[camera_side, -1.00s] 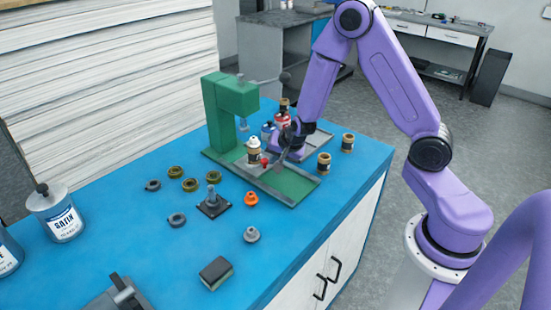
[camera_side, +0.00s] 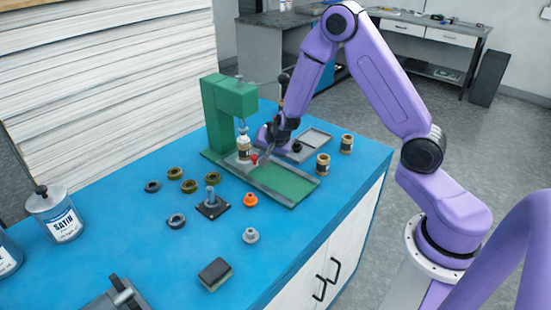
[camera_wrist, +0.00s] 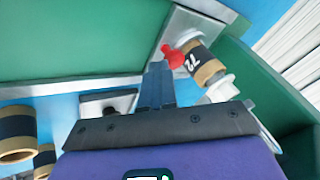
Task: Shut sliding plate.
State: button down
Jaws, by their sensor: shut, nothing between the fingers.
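The sliding plate (camera_wrist: 205,22) is a grey metal slide on the green press base (camera_side: 286,187). Its red knob (camera_side: 254,159) also shows in the wrist view (camera_wrist: 172,56). A labelled roll with a white top (camera_side: 243,148) stands on the plate, under the head of the green press (camera_side: 234,98); the wrist view shows its label (camera_wrist: 197,58). My gripper (camera_side: 268,153) is shut and empty just right of the knob. In the wrist view its fingertips (camera_wrist: 158,70) are close beside the knob; I cannot tell whether they touch.
Two tan rolls (camera_side: 323,163) (camera_side: 346,143) stand at the right edge near a grey tray (camera_side: 316,138). Dark rings (camera_side: 176,221), a post on a square base (camera_side: 212,203), an orange piece (camera_side: 250,200) and a grey piece (camera_side: 251,235) lie in front. The near blue bench is mostly clear.

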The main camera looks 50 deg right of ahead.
jog(key=shift+s+d+r, duration=0.1)
jog(key=shift+d+r, duration=0.05)
jog(key=shift+d, duration=0.15)
jog(key=s, duration=0.2)
jog(key=s+d+r, duration=0.1)
jog(key=shift+s+d+r, duration=0.1)
jog(key=shift+s, duration=0.2)
jog(key=shift+v, duration=4.55)
jog(key=s+a+r+n+g+y, duration=0.3)
jog(key=s+a+n+y, duration=0.2)
jog(key=s+a+n, duration=0.8)
jog(key=s+d+r+n+g+h, duration=0.2)
jog(key=s+r+n+g+h, duration=0.1)
jog(key=s+n, duration=0.8)
jog(key=s, duration=0.3)
jog(key=shift+s, duration=0.4)
